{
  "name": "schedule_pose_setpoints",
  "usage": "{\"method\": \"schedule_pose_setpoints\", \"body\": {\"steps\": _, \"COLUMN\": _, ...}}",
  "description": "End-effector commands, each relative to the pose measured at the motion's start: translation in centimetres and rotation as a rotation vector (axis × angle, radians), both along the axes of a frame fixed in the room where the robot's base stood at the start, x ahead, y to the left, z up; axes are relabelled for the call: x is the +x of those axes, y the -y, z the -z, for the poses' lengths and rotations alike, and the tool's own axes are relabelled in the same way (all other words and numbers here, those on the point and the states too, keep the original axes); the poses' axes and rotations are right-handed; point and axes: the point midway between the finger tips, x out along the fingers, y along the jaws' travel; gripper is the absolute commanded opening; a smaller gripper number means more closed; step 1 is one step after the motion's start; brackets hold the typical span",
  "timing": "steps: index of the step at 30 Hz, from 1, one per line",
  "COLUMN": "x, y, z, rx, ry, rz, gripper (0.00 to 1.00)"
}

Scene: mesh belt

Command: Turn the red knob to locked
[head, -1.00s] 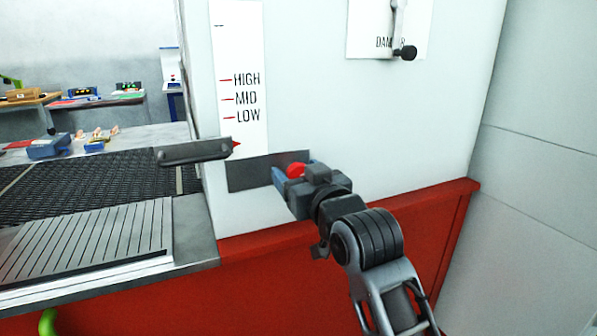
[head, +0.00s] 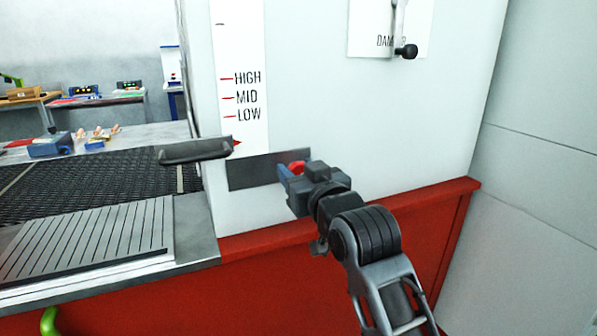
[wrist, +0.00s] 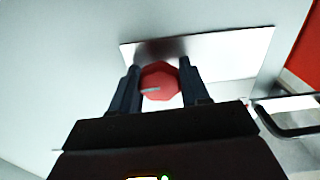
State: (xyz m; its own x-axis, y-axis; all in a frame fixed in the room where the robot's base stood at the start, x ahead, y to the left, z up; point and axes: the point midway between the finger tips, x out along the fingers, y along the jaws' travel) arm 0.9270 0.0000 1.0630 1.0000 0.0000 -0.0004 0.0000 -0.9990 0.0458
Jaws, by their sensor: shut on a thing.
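The red knob (head: 297,167) sits on a grey plate (head: 250,172) on the white machine wall, above the red base. In the wrist view the red knob (wrist: 160,83) is between the two dark fingers, with a light pointer line on its face lying nearly level. My gripper (head: 291,172) is shut on the knob, one finger on each side; it also shows in the wrist view (wrist: 157,88). In the head view the gripper hides part of the knob. No locked marking is readable in either view.
A dark handle (head: 195,151) juts from the wall to the left, beside a HIGH, MID, LOW scale (head: 240,60). A small lever (head: 403,50) is on a sign at upper right. A mesh belt (head: 90,185) and slatted plate (head: 90,238) lie left.

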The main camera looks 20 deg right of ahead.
Motion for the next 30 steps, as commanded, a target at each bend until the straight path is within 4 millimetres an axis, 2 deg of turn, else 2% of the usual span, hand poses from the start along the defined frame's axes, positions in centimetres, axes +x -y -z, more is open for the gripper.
{"method": "schedule_pose_setpoints", "body": {"steps": 11, "x": 0.01, "y": -0.02, "z": -0.04, "rx": 0.062, "ry": 0.001, "rz": -0.001, "gripper": 0.15}}
{"method": "schedule_pose_setpoints", "body": {"steps": 12, "x": 0.01, "y": -0.02, "z": -0.05, "rx": 0.062, "ry": 0.001, "rz": -0.001, "gripper": 0.47}}
{"method": "schedule_pose_setpoints", "body": {"steps": 18, "x": 0.01, "y": -0.01, "z": -0.04, "rx": 0.062, "ry": 0.001, "rz": 0.000, "gripper": 0.66}}
{"method": "schedule_pose_setpoints", "body": {"steps": 20, "x": 0.01, "y": -0.01, "z": -0.04, "rx": 0.061, "ry": 0.001, "rz": 0.000, "gripper": 0.71}}
{"method": "schedule_pose_setpoints", "body": {"steps": 27, "x": -0.07, "y": 0.00, "z": -0.01, "rx": 0.061, "ry": 0.000, "rz": 0.000, "gripper": 0.71}}
{"method": "schedule_pose_setpoints", "body": {"steps": 30, "x": -0.71, "y": 0.00, "z": 0.02, "rx": 0.061, "ry": 0.001, "rz": 0.000, "gripper": 0.71}}
